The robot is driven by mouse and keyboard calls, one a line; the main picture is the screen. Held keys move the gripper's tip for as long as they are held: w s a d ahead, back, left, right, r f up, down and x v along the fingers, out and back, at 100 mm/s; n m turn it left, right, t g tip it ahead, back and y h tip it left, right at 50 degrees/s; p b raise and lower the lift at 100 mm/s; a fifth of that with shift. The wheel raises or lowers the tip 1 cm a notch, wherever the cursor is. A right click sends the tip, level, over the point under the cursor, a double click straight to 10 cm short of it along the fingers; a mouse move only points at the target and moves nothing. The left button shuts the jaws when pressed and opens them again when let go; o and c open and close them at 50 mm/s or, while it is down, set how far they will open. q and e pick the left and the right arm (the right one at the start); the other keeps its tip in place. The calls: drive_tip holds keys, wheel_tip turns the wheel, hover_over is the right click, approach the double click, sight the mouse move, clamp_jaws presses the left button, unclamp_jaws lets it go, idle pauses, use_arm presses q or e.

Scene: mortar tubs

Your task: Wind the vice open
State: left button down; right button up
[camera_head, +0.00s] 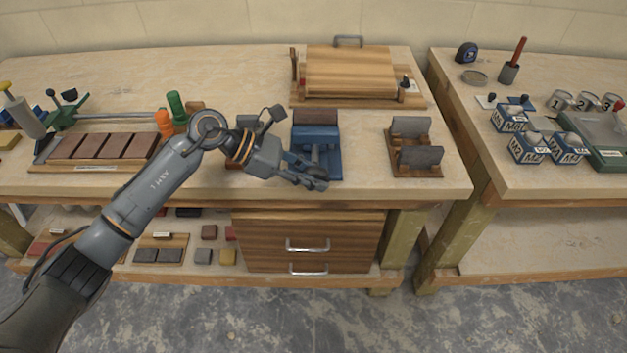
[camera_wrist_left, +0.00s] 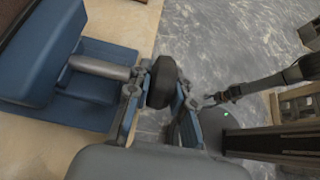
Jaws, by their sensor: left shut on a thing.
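The blue vice (camera_head: 318,148) stands near the front edge of the workbench, right of the middle of its top. It also shows at the left of the left wrist view (camera_wrist_left: 92,84), with its grey screw (camera_wrist_left: 100,67) running out to a dark round knob (camera_wrist_left: 162,82). My left gripper (camera_head: 314,181) reaches in from the left at the vice's front. In the left wrist view its two fingers (camera_wrist_left: 158,92) stand on either side of the knob, shut on it. My right gripper does not show clearly in either view.
A wooden stand with two grey blocks (camera_head: 415,155) is right of the vice. A wooden box with a handle (camera_head: 350,72) stands behind it. Left are green and orange bottles (camera_head: 176,106) and a tray of brown blocks (camera_head: 105,146). A drawer unit (camera_head: 308,235) is below.

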use_arm(q)
drive_tip(key=shift+w+r, duration=0.1)
drive_tip(key=shift+w, duration=0.05)
drive_tip(key=c, duration=1.2)
unclamp_jaws()
drive_tip(key=shift+o, duration=0.2)
drive_tip(key=v, duration=1.2)
